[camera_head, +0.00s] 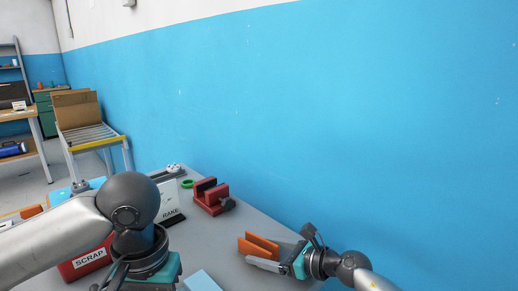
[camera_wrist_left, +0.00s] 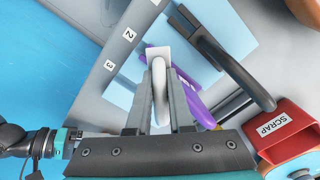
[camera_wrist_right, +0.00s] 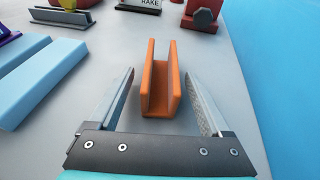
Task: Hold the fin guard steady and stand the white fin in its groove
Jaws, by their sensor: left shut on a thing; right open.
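The orange fin guard (camera_wrist_right: 150,100) is an upright U-shaped channel with an open groove, standing on the grey table; the head view also shows it (camera_head: 258,245). My right gripper (camera_wrist_right: 160,75) is open with its fingers on either side of the guard; gaps show between them and its walls. My left gripper (camera_wrist_left: 158,65) is shut on the white fin (camera_wrist_left: 158,85), whose pale end sticks out past the fingertips. In the head view the left fingers and the white fin are hidden behind my left wrist.
A purple piece (camera_wrist_left: 190,87) and a dark grey bar (camera_wrist_left: 235,70) lie near the left gripper. A red SCRAP bin (camera_head: 85,262), a red vise-like block (camera_head: 210,196) and light blue blocks (camera_wrist_right: 40,85) are on the table. The blue wall (camera_head: 350,120) borders the table.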

